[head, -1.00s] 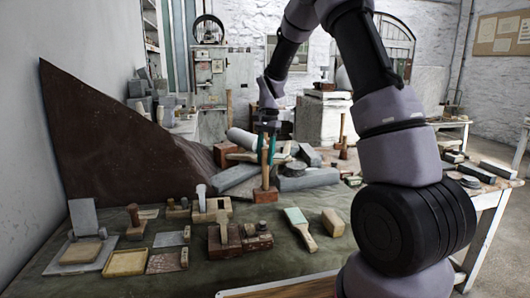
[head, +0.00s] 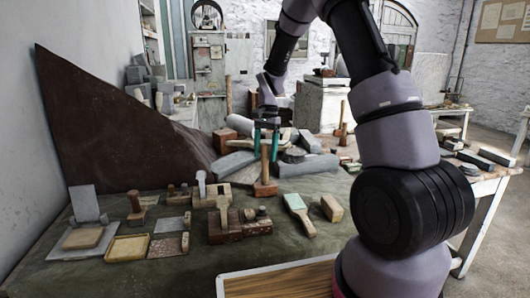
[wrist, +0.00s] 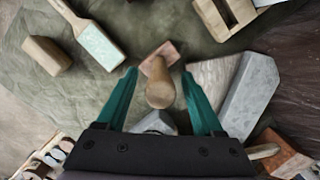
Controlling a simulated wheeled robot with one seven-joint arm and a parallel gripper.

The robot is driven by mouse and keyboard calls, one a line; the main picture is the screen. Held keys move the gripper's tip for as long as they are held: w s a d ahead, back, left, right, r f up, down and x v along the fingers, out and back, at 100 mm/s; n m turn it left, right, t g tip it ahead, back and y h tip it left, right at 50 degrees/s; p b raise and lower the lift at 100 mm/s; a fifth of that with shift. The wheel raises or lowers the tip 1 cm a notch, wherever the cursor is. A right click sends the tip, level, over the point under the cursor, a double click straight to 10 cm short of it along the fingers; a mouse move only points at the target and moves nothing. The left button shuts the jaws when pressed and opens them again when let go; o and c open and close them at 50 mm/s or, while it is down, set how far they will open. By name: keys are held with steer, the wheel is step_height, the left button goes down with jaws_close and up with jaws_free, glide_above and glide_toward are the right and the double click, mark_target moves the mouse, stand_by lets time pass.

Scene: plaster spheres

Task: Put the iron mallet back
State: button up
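A mallet (head: 265,187) stands upright on the green cloth, with a rust-brown block head at the bottom and a pale wooden handle up. I take it as the iron mallet, though its metal is not clear. In the wrist view its handle end (wrist: 160,93) points at the camera, with the head (wrist: 160,57) beyond it. My gripper (head: 266,157) is above the head, with its green fingers on either side of the handle. In the wrist view the fingers of my gripper (wrist: 161,82) are wide apart, with gaps beside the handle.
Grey stone blocks (head: 305,167) lie just behind the mallet. A green-faced float (head: 299,213) and a wooden block (head: 331,208) lie to its right, and a wooden plane-like tool (head: 240,226) in front left. A wood-bottomed tray (head: 285,283) is at the near edge. Another mallet (head: 341,128) stands farther back.

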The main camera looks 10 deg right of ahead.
step_height(320, 180, up, 12)
steer(key=w+d, duration=0.1)
steer(key=s+d+r+n+t, duration=0.2)
steer(key=s+d+r+t, duration=0.15)
steer(key=s+r, duration=0.85)
steer(key=s+d+r+n+t, duration=0.1)
steer(key=s+t, duration=0.4)
steer(key=s, duration=1.1)
steer(key=shift+d+r+n+y, duration=0.2)
steer(key=shift+n+y, duration=0.2)
steer(key=shift+n, duration=0.5)
